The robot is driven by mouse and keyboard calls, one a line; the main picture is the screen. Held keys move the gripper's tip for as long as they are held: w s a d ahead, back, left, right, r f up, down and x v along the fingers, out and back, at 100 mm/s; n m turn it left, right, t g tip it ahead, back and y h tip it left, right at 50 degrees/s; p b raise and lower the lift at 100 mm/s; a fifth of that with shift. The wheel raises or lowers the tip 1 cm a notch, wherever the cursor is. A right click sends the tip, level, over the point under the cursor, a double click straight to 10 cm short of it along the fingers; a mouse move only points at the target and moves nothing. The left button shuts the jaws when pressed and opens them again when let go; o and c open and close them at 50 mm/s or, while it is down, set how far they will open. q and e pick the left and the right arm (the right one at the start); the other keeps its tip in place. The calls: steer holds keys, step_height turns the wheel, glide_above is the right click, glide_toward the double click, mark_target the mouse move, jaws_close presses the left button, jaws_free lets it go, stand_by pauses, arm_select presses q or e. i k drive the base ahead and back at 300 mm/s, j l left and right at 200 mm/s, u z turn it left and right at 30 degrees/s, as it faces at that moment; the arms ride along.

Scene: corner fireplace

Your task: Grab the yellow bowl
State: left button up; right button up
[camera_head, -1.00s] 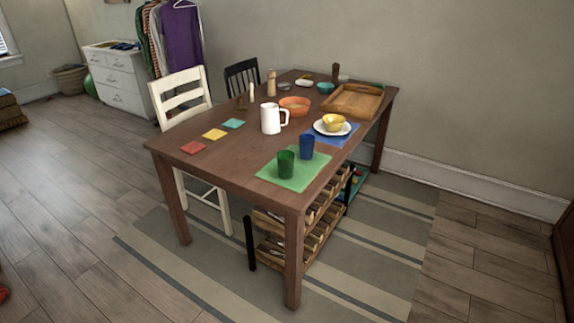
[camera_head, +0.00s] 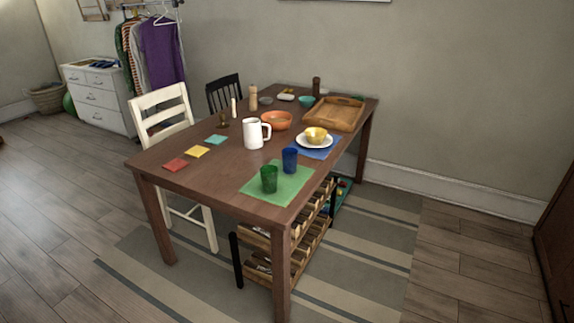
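The yellow bowl (camera_head: 316,134) sits on a white plate (camera_head: 314,141), which rests on a blue mat (camera_head: 327,151) toward the right side of the wooden table (camera_head: 200,180). The bowl looks upright, and nothing covers it from this side. Neither of my grippers shows in the head view.
A white pitcher (camera_head: 254,133), an orange bowl (camera_head: 277,120) and a wooden tray (camera_head: 334,113) are nearby. The floor right of the table is open.

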mark_target(314, 135)
steer(key=i+l+u, duration=0.15)
steer(key=u, duration=0.3)
steer(key=i+l+u, duration=0.1)
steer(key=l+u, duration=0.2)
steer(key=u, duration=0.15)
steer(key=i+l+u, duration=0.1)
steer(key=l+u, duration=0.2)
steer(key=u, duration=0.15)
